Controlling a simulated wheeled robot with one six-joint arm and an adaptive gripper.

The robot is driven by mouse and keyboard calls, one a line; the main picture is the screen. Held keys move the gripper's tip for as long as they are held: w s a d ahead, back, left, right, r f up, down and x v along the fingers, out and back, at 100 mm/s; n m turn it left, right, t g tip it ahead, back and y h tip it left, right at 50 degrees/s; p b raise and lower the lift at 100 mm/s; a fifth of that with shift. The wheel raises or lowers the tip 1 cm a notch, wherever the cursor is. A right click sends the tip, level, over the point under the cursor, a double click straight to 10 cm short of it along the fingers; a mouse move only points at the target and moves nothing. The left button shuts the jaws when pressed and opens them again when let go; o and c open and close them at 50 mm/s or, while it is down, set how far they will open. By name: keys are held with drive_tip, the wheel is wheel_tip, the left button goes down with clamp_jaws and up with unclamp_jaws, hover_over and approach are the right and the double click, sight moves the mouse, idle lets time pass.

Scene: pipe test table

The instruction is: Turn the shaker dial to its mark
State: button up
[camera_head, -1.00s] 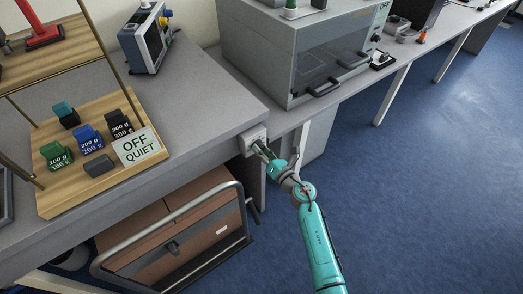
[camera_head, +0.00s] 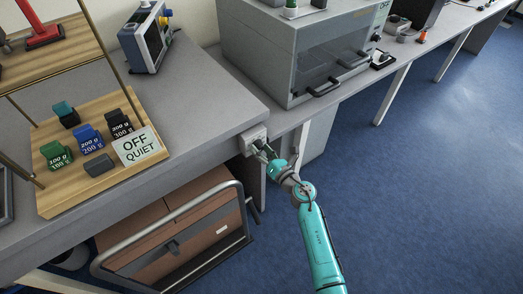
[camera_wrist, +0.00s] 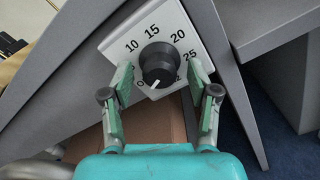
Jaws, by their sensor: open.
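The shaker dial (camera_wrist: 158,61) is a round black knob with a white pointer line, on a white plate (camera_wrist: 186,37) marked 10, 15, 20 and 25 with other marks partly hidden. The pointer points down and slightly left, toward the low end of the scale. In the head view the dial's box (camera_head: 249,133) sits at the bench corner. My gripper (camera_wrist: 161,67) is open, one green finger on each side of the knob, with gaps showing between. The head view shows my gripper (camera_head: 264,150) right at the box. No separate target mark is clear.
A grey bench (camera_head: 200,95) runs behind the dial. A large grey cabinet with a clear front (camera_head: 320,55) stands to the right. A wooden rack (camera_head: 70,185) holds labelled weights and an "OFF QUIET" card (camera_head: 138,146). A brown case in a metal frame (camera_head: 180,238) is below.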

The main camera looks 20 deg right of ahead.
drive_tip(key=shift+s, duration=0.1)
drive_tip(key=v, duration=1.2)
drive_tip(key=s+a+r+m+t+h, duration=0.1)
drive_tip(key=s+a+r+m+h, duration=0.15)
drive_tip(key=s+m, duration=0.7)
drive_tip(key=s+a+r+m+h, duration=0.1)
drive_tip(key=s+a+m, duration=0.35)
drive_tip(key=s, duration=0.75)
drive_tip(key=s+d+r+m+g+h, duration=0.1)
drive_tip(key=s+r+m, duration=0.3)
drive_tip(key=s+m, duration=0.5)
drive_tip(key=s+d+r+m+g+h, duration=0.1)
drive_tip(key=s+d+r+m+g, duration=0.1)
drive_tip(key=s+m, duration=0.8)
drive_tip(key=shift+s+r, duration=0.65)
drive_tip(key=shift+r, duration=0.25)
drive_tip(key=shift+d, duration=0.15)
